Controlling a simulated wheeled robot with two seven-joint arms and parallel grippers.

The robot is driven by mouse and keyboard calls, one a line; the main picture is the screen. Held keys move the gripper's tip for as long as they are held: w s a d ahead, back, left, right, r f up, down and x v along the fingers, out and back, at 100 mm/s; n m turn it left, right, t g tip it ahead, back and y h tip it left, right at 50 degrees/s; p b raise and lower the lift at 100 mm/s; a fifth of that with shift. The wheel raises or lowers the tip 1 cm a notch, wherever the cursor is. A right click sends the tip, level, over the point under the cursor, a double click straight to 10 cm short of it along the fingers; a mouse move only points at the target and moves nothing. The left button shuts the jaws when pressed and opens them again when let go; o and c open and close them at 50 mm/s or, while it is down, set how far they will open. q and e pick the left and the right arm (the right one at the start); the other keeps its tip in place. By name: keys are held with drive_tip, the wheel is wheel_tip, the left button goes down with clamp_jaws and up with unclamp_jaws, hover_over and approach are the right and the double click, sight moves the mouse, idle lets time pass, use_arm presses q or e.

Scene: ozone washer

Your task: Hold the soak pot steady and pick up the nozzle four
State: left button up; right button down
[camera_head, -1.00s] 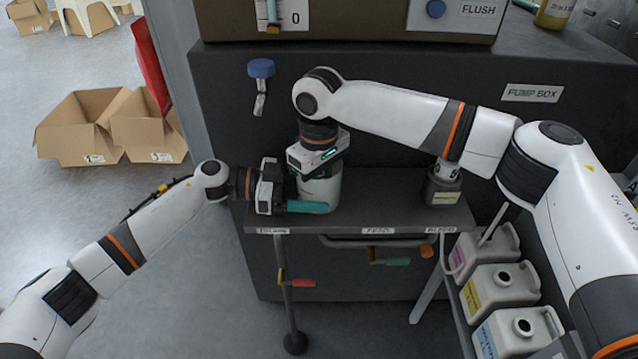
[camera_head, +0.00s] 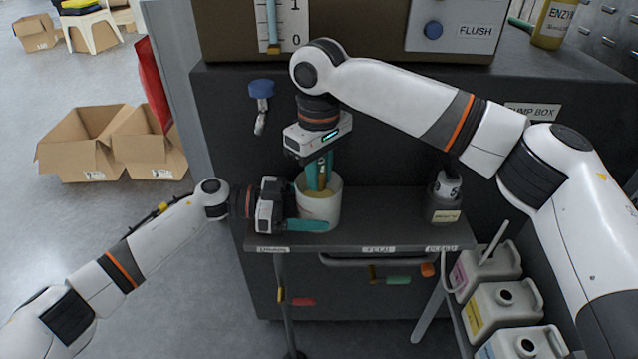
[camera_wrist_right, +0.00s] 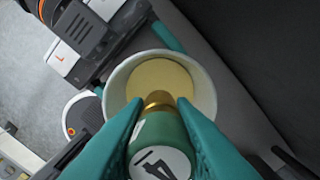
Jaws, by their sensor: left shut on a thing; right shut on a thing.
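The soak pot (camera_head: 322,209) is a white round cup on the grey shelf, with yellowish liquid (camera_wrist_right: 172,76) inside. My left gripper (camera_head: 308,223) is shut on the pot's wall from the left, and the pot looks upright. My right gripper (camera_head: 319,184) points down over the pot, shut on nozzle four (camera_wrist_right: 160,138).
A nozzle marked 5 (camera_head: 448,185) stands in a dark holder (camera_head: 443,208) at the shelf's right. Pale canisters (camera_head: 503,309) stand at lower right. A blue-handled valve (camera_head: 261,89) is on the dark box behind. The shelf between pot and holder is clear.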

drive_tip(key=shift+r, duration=1.35)
use_arm(q)
drive_tip(key=o, duration=0.8)
drive_tip(key=shift+c, duration=0.2)
